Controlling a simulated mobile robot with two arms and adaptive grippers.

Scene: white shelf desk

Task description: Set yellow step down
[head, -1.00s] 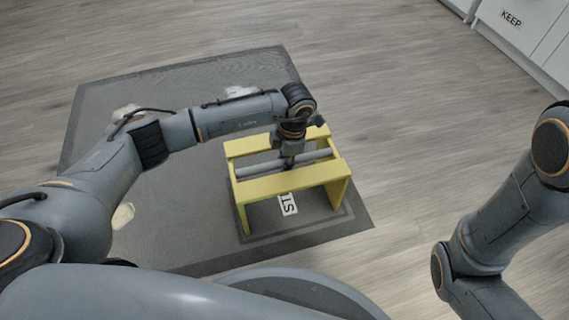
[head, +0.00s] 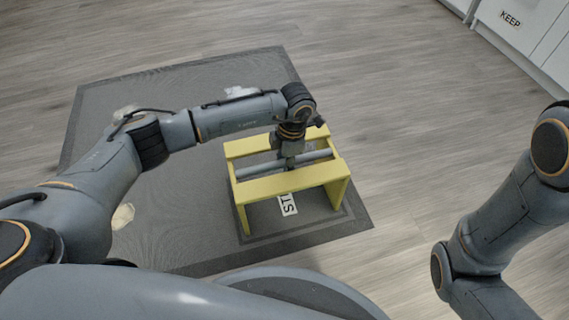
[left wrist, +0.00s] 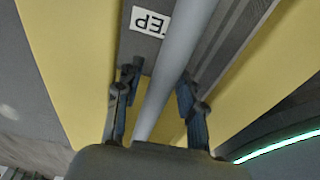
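The yellow step (head: 285,184) has two yellow top slats with a grey bar (head: 254,169) between them. It stands upright over a dark framed patch of the grey mat, beside a white label (head: 288,204) reading "ST…" in the head view. My left gripper (head: 288,162) points down between the slats at the bar. In the left wrist view its two fingers (left wrist: 157,85) are spread on either side of the grey bar (left wrist: 173,70), with a gap visible on the left. The yellow slats (left wrist: 65,60) lie outside the fingers. My right gripper is out of view.
The grey mat (head: 170,220) lies on a wood-look floor (head: 400,90). Pale objects (head: 123,216) lie on it at the left, and another white one (head: 238,91) shows behind my left forearm. White cabinets with a "KEEP" label (head: 511,19) stand at top right.

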